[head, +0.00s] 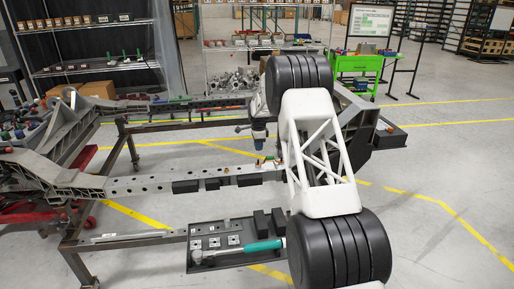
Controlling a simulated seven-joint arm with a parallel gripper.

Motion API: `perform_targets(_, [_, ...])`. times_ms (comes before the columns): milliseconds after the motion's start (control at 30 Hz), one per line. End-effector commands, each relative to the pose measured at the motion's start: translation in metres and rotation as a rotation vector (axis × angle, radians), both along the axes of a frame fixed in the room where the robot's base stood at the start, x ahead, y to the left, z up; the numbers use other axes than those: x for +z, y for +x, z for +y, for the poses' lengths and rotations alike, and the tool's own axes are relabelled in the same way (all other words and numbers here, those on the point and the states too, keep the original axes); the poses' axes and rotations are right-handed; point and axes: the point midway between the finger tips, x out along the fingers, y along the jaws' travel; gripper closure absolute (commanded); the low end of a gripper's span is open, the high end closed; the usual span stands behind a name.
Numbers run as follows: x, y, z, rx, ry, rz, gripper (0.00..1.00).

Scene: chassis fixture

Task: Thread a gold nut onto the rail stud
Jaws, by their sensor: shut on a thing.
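The grey chassis rail (135,184) runs across the middle of the head view, with a row of holes in its side. My gripper (262,154) points down just above the right part of this rail, beside my white arm link. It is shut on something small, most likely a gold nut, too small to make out. The rail stud cannot be told apart from the small coloured parts around the fingertips. A dark tray (205,267) in front of the rail holds several small square pieces with studs or nuts on them.
A teal-handled tool (262,246) lies across the tray's front. Black blocks (185,187) sit along the rail's near side. A second rail (185,106) runs behind. Shelves (95,68) and a green cart (357,66) stand farther back. My arm hides the rail's right end.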

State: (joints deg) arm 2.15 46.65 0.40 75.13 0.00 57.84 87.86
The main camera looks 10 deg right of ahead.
Motion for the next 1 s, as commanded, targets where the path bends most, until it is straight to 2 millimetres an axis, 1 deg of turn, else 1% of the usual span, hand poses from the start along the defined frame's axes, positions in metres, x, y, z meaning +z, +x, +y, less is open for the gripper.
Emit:
perform_targets(267, [-0.002, 0.000, 0.000, 0.000, 0.000, 0.000, 1.00])
perform_targets(467, [-0.008, 0.000, 0.000, 0.000, 0.000, 0.000, 1.00])
perform_targets(1000, [-0.037, 0.000, 0.000, 0.000, 0.000, 0.000, 1.00])
